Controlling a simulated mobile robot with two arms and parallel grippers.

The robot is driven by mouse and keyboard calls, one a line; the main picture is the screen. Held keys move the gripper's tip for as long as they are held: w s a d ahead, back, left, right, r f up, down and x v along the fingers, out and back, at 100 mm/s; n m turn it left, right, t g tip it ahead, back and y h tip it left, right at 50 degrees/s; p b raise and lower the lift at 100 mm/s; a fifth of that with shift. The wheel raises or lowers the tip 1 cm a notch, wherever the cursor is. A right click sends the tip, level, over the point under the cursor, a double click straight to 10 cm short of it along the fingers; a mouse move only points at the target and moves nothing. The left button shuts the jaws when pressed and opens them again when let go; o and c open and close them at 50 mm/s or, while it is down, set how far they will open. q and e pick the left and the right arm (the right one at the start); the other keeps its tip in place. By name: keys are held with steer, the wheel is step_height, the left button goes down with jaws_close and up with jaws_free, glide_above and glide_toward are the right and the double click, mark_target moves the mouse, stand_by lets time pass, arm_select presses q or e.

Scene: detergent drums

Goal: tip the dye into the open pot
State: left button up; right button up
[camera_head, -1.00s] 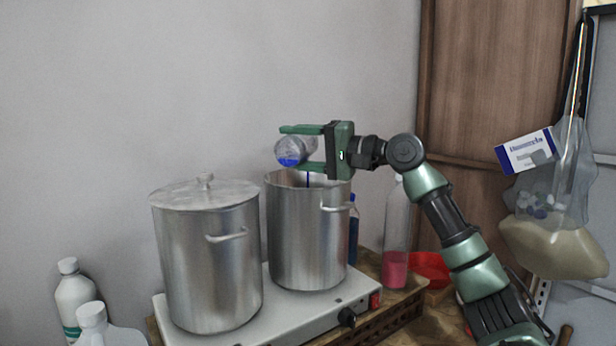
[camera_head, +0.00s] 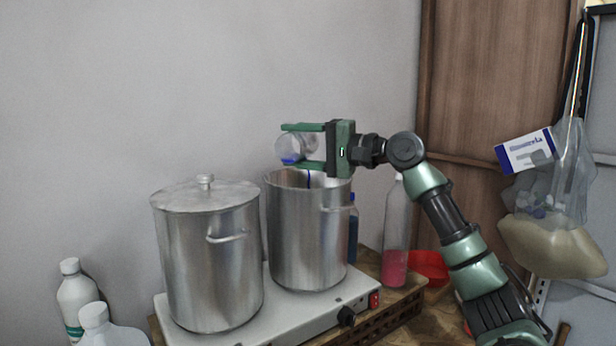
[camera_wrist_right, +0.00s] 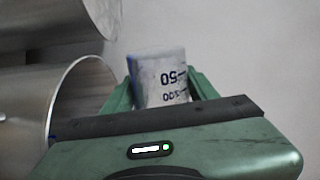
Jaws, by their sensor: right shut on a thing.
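My right gripper (camera_head: 303,146) is shut on a clear beaker (camera_head: 290,147) and holds it tipped above the open pot (camera_head: 307,235). The beaker holds a little blue dye at its low side. A thin blue stream falls from it into the mouth of the pot. In the right wrist view the beaker (camera_wrist_right: 158,78) shows dark printed marks between the fingers, with the open pot's rim (camera_wrist_right: 62,95) at the left. The inside bottom of the pot is hidden. My left gripper is not in view.
A lidded pot (camera_head: 208,262) stands left of the open pot on a white hotplate (camera_head: 285,318). A bottle with pink liquid (camera_head: 395,265), a blue bottle (camera_head: 353,235) and a red bowl (camera_head: 430,266) are at the right. White bottles (camera_head: 76,295) stand at the left.

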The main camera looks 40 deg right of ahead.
steer(key=shift+d+f+m, duration=0.1)
steer(key=shift+f+m, duration=0.05)
steer(key=shift+m, duration=0.45)
